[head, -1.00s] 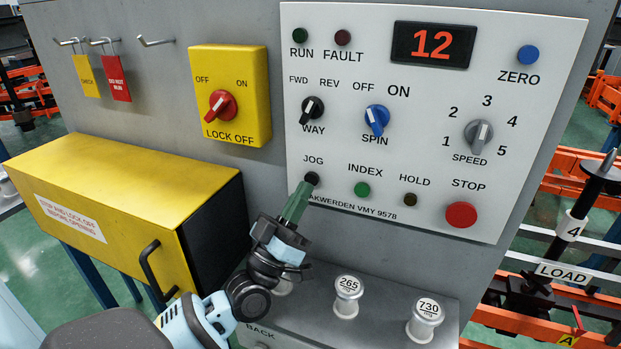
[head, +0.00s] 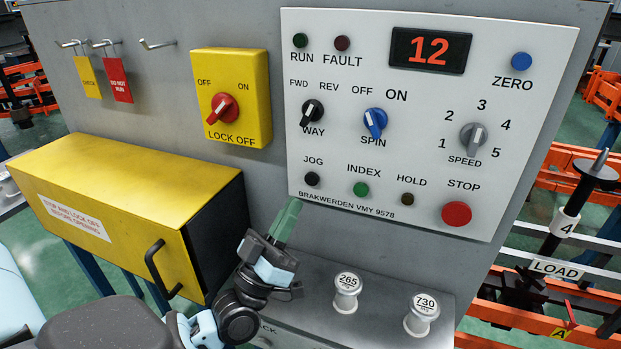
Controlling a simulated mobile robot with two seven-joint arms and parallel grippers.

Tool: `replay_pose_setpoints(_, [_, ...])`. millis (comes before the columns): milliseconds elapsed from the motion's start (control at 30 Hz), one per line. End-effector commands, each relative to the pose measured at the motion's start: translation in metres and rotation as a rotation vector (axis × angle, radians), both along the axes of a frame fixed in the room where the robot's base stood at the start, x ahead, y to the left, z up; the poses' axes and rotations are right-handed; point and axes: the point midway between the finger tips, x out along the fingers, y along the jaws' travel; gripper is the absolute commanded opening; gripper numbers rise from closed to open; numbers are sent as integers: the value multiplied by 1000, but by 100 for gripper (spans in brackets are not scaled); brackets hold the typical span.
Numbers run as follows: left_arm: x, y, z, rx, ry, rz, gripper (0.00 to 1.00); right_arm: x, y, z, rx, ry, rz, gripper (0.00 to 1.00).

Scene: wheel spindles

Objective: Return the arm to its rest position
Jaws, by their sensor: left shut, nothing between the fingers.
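My left arm comes in from the bottom left of the head view. Its gripper (head: 287,220) has green fingertips, which are shut and empty. The fingertips point up, below the lower left corner of the white control panel (head: 430,120) and apart from the black JOG button (head: 312,179). The panel's display (head: 429,50) reads 12. My right gripper is not in view.
The yellow box (head: 130,185) with a black handle (head: 157,270) stands left of my gripper. White cylinders marked 265 (head: 346,293) and 730 (head: 421,314) stand on the grey ledge to the right. A yellow lock-off switch (head: 232,98) is above.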

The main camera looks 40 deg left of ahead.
Motion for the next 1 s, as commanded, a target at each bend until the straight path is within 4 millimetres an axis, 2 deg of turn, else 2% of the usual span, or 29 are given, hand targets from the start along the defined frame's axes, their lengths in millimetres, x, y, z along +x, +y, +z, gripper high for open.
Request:
replay_pose_setpoints(500, [0,0,0,0,0,0,0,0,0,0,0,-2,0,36])
replay_pose_setpoints(567, [-1,-5,-11,18,45,-5,0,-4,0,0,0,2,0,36])
replay_pose_setpoints(667, [-7,-18,-37,65,150,-17,0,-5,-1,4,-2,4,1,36])
replay_pose_setpoints(767, [-19,-34,-76,131,300,-33,0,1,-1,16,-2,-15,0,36])
replay_pose_setpoints(867, [-41,-51,-124,206,487,-53,0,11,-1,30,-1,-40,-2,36])
replay_pose_setpoints(1000, [-92,-72,-195,316,778,-81,0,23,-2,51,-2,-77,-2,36])
